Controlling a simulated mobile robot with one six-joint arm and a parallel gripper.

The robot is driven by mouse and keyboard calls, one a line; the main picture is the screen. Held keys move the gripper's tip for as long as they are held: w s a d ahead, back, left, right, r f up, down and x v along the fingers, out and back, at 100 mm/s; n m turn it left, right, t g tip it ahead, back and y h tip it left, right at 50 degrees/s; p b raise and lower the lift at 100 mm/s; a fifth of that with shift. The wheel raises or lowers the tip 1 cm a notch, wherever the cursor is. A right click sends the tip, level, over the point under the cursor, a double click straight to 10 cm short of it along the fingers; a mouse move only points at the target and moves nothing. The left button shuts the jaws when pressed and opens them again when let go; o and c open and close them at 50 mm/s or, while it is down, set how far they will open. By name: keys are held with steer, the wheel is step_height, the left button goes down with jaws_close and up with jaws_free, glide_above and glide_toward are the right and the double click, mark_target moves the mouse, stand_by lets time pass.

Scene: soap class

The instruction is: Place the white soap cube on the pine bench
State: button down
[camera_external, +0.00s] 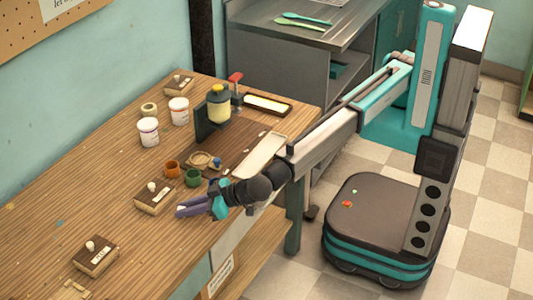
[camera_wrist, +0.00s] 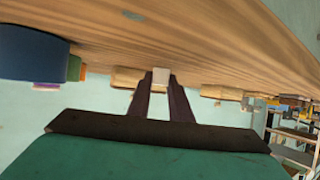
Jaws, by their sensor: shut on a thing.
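My gripper (camera_external: 178,211) is low over the front part of the pine bench (camera_external: 60,200), with its dark purple fingers pointing left. In the wrist view the bench top (camera_wrist: 200,35) fills the upper part, and my gripper (camera_wrist: 161,80) is shut on a small white soap cube (camera_wrist: 161,76) at the fingertips. I cannot tell whether the cube touches the bench top.
Wooden boxes with white knobs (camera_external: 154,199) (camera_external: 95,257) stand near my gripper. An orange cup (camera_external: 172,168) and a green cup (camera_external: 193,178) are just behind it. White tubs (camera_external: 148,132) and a dark stand with a yellowish jar (camera_external: 218,106) are farther back. The bench's left part is mostly clear.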

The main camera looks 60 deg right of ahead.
steer(key=shift+f, duration=0.1)
steer(key=c, duration=1.6)
jaws_free()
steer(key=shift+r, duration=0.2)
steer(key=b+v, duration=0.1)
steer(key=v, duration=0.9)
steer(key=shift+s+d, duration=0.1)
steer(key=shift+s, duration=0.05)
steer(key=shift+b+v, duration=0.3)
steer(key=shift+v, duration=0.55)
